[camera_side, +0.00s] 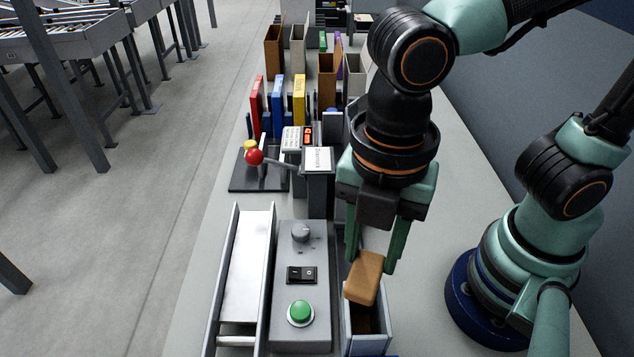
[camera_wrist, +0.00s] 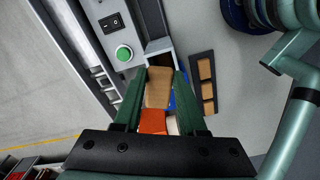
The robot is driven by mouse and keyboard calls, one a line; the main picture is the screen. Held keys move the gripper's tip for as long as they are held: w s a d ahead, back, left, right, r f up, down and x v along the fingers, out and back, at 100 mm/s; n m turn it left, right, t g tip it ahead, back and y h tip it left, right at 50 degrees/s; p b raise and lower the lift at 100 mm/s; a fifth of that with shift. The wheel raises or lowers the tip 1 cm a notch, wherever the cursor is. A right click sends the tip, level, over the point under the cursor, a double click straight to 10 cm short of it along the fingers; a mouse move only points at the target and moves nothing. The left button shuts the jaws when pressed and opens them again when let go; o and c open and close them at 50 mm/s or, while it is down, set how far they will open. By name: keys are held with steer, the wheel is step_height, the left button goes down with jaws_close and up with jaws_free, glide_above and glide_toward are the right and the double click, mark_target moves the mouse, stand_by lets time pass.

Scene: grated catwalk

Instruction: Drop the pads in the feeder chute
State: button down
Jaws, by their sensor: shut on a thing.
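A tan rectangular pad (camera_side: 364,278) is held tilted between the green fingers of my gripper (camera_side: 370,258). In the wrist view the pad (camera_wrist: 158,86) fills the space between the fingers (camera_wrist: 161,76). Just below it in the side view stands a narrow, open-topped grey box (camera_side: 383,336), which looks like the feeder chute; its dark brown inside shows. The box's rim (camera_wrist: 158,45) also shows past the pad in the wrist view. I cannot tell whether the pad touches the rim. More tan pads (camera_wrist: 205,90) lie in a dark slotted tray in the wrist view.
A grey control panel with a green button (camera_side: 300,312) and a black switch stands left of the box. A sloped metal channel (camera_side: 247,270) lies farther left. Behind are a red-knobbed lever (camera_side: 255,157) and coloured upright holders. In the wrist view, orange (camera_wrist: 153,121) and blue items sit below the pad.

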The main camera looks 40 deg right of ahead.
steer(key=n, duration=0.4)
steer(key=shift+s+a, duration=0.2)
steer(key=shift+f, duration=2.25)
jaws_free()
steer(key=shift+r, duration=3)
